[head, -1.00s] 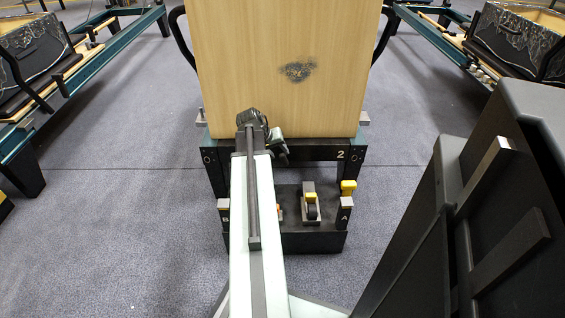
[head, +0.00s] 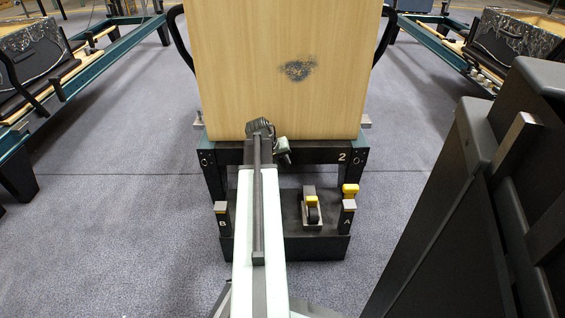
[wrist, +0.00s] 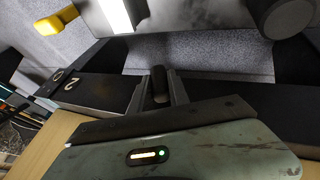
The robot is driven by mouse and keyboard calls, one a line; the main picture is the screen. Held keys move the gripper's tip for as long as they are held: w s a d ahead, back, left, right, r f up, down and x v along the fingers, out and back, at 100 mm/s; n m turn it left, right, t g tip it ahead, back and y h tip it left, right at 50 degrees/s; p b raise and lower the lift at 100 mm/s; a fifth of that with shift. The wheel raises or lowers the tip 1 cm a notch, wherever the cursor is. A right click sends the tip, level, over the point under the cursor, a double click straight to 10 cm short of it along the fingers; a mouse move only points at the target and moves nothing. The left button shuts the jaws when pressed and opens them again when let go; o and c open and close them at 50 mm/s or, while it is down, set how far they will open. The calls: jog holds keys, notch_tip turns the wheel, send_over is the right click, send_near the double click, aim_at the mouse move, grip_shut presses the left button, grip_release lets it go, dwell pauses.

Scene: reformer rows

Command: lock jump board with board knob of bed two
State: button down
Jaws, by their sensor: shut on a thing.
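The jump board (head: 280,70) is a tall pale wooden panel standing upright at the end of bed two, with a dark worn patch. Under it is the black end frame (head: 320,155) marked 2. My arm reaches forward to this frame and hides part of it. In the wrist view my gripper (wrist: 158,82) has its two fingers closed around a short dark cylinder, the board knob (wrist: 160,84). The knob's base and the board's locking parts are hidden. In that view the board (wrist: 52,142) shows at the lower left.
Below the frame is a black base (head: 290,245) with posts marked B (head: 222,215) and A (head: 347,215), a yellow knob (head: 350,189) and a yellow-topped lever (head: 312,208). Other beds stand left (head: 70,75) and right (head: 455,50).

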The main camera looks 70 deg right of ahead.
jog(key=shift+s+d+r+t+p, duration=0.1)
jog(key=shift+s+r+t+p, duration=0.15)
jog(key=shift+s+t+p, duration=0.1)
jog(key=shift+m+t+y, duration=0.3)
jog(key=shift+t, duration=0.15)
jog(key=shift+f+t+y+p, duration=0.25)
jog(key=shift+t+y, duration=0.25)
jog(key=shift+t, duration=0.6)
jog(key=c, duration=1.2)
grip_release()
jog(key=shift+r, duration=0.1)
jog(key=shift+c, duration=0.2)
jog(key=shift+r, duration=0.1)
